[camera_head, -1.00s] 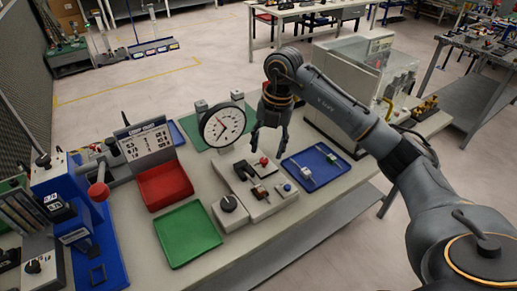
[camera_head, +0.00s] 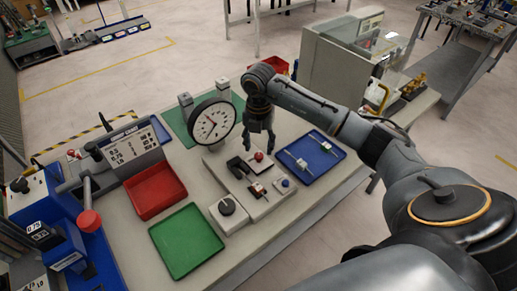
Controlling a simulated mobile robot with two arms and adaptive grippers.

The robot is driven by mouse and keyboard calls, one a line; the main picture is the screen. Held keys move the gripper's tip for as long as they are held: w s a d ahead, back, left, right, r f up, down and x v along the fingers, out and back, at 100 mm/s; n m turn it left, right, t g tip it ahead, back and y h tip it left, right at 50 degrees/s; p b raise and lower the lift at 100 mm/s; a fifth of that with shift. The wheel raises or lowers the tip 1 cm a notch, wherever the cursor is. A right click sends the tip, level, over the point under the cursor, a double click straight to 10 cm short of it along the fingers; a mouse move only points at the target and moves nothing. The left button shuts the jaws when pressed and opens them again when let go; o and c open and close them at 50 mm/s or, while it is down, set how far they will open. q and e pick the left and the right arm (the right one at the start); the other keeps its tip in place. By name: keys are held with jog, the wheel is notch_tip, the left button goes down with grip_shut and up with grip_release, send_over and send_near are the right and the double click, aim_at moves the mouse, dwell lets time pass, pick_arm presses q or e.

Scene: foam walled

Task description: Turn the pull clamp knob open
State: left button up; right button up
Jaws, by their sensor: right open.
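A pale fixture plate (camera_head: 214,160) on the bench carries a dark clamp (camera_head: 237,168) with a red ball knob (camera_head: 259,156), a small red-and-metal part (camera_head: 257,190) and a blue button (camera_head: 285,183). A black rotary knob (camera_head: 227,207) sits on a white box at the plate's front left. I cannot tell which knob is the pull clamp's. My right gripper (camera_head: 259,145) points down, open and empty, its fingertips close above or behind the red ball knob. I cannot tell whether they touch it. The black rotary knob is apart from it. My left gripper is not in view.
A round dial gauge (camera_head: 211,122) stands left of my right gripper. A blue tray (camera_head: 327,163) with metal parts lies right. Red (camera_head: 153,207) and green (camera_head: 183,262) trays lie left. A large pale machine (camera_head: 335,65) stands behind my right arm.

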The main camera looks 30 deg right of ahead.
aim_at(259, 155)
notch_tip(259, 155, down, 3)
jog(key=shift+s+f+p, duration=0.1)
jog(key=shift+p, duration=0.2)
jog(key=shift+f, duration=0.25)
jog(key=c, duration=0.6)
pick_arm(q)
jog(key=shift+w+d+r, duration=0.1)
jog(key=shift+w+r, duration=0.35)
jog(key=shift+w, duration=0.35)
pick_arm(e)
grip_shut()
